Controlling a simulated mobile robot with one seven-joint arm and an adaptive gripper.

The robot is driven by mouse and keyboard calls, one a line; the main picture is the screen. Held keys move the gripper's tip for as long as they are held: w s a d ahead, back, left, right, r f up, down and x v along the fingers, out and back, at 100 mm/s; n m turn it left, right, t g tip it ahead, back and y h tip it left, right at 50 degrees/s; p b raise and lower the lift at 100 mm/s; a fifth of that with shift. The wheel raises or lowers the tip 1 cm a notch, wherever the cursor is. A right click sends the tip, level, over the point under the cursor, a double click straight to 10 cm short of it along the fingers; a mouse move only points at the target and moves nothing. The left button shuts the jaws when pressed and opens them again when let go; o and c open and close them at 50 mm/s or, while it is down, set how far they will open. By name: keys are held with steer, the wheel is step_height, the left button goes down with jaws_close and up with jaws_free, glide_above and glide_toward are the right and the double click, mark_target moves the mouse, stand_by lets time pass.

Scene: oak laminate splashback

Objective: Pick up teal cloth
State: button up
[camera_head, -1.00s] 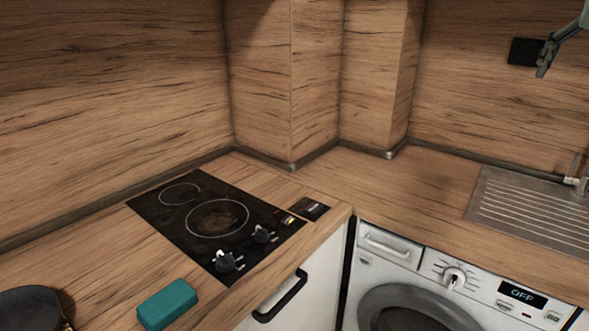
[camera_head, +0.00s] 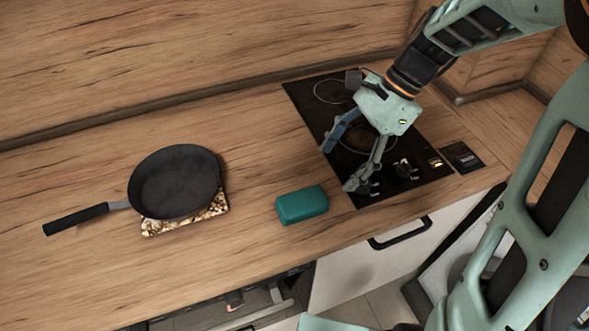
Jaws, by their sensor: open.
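The teal cloth (camera_head: 301,205) looks like a folded, rounded block. It lies on the wooden counter, left of the cooktop and near the counter's front edge. My gripper (camera_head: 338,168) is open and empty. It hangs over the left part of the cooktop, to the right of and above the cloth in the picture, apart from it. Its two fingers point down and to the left. The whole top of the cloth is in view.
A black frying pan (camera_head: 174,182) rests on a patterned trivet (camera_head: 214,207) to the left of the cloth. The black cooktop (camera_head: 320,112) with knobs lies to the right. A black cabinet handle (camera_head: 400,234) sticks out below the counter edge. Bare counter surrounds the cloth.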

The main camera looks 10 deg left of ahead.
steer(key=a, duration=0.2)
steer(key=s, duration=0.1)
steer(key=shift+a+f, duration=0.25)
steer(key=shift+a, duration=0.15)
glide_above(304, 200)
steer(key=w+d, duration=0.2)
steer(key=f, duration=0.4)
steer(key=shift+s+a+f, duration=0.1)
steer(key=shift+s+a, duration=0.1)
steer(key=shift+x, duration=2.95)
steer(key=shift+s+d, duration=0.15)
steer(key=shift+f, duration=0.25)
steer(key=shift+d, duration=0.1)
steer(key=c, duration=1.2)
